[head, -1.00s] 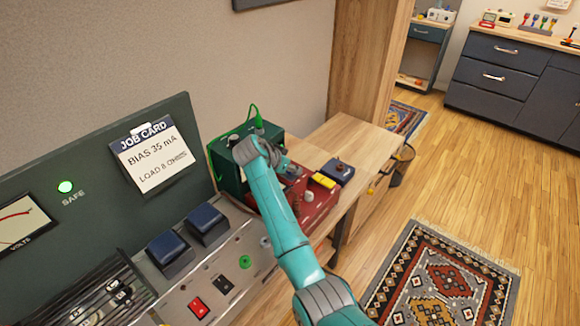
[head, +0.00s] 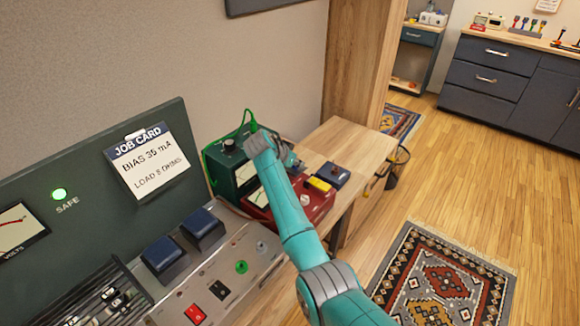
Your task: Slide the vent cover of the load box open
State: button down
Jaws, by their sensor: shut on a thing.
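A dark green box (head: 222,165) with a black knob on top and a green cable stands on the wooden bench against the wall. I take it for the load box, but no label on it can be read. My gripper (head: 291,160) is mostly hidden behind my teal arm, at the right side of the green box. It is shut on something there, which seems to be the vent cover. The cover and the contact are hidden, so I cannot tell how far it is open.
A red unit (head: 317,203) with a yellow part sits in front of the green box. A small dark blue box (head: 336,174) stands right of it. A grey control panel (head: 228,268) is nearest. Bare bench (head: 350,145) lies to the right.

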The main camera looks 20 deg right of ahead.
jog(key=shift+w+d, duration=0.1)
jog(key=shift+d, duration=0.05)
jog(key=c, duration=1)
grip_release()
jog(key=shift+d, duration=0.1)
jog(key=v, duration=1.2)
jog(key=shift+f, duration=0.1)
